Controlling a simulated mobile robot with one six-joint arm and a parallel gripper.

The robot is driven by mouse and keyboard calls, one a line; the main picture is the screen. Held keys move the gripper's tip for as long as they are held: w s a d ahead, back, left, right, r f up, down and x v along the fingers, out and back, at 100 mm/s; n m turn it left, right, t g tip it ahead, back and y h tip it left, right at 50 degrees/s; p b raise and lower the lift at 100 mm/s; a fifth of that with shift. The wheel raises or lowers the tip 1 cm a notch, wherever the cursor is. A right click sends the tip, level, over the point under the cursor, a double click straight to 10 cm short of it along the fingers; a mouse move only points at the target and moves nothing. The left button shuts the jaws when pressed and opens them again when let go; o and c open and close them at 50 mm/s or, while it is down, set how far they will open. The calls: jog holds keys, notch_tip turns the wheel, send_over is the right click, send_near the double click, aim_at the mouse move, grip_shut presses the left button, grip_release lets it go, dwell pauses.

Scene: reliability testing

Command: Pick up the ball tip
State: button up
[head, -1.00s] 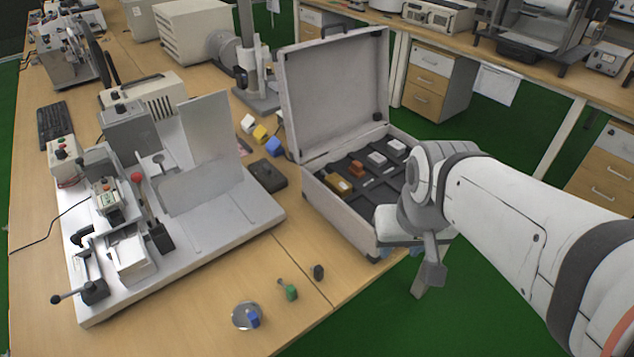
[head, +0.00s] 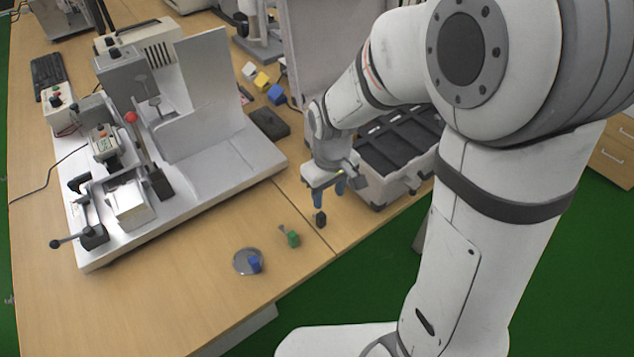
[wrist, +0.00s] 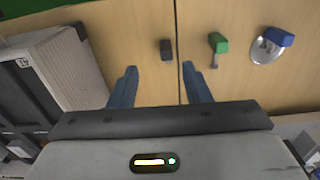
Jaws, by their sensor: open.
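Three small parts lie in a row on the table, and I cannot tell for certain which is the ball tip. One is a small black piece (head: 320,219), seen also in the wrist view (wrist: 166,50). One is a green piece with a thin metal stem (head: 292,239), also in the wrist view (wrist: 218,43). One is a blue piece (head: 255,264) on a round metal disc (head: 241,260). My gripper (head: 329,194) is open and empty, pointing down close to the black piece. In the wrist view the black piece shows just beyond the gap between the blue fingertips (wrist: 159,70).
The open grey case (head: 375,188) with dark compartments stands right of my gripper, partly hidden by my arm. A white test rig (head: 190,190) stands left. White, yellow and blue blocks (head: 262,80) lie behind. The tabletop (head: 200,300) in front is clear.

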aim_at(321, 214)
jog(key=shift+n, duration=0.4)
jog(key=f, duration=0.1)
jog(key=a+f, duration=0.1)
jog(key=f, duration=0.1)
jog(key=shift+w+a+f, duration=0.35)
jog(key=shift+a+f, duration=0.05)
notch_tip(321, 214, down, 7)
jog(key=shift+d+r, duration=0.1)
jog(key=shift+c, duration=0.2)
grip_shut()
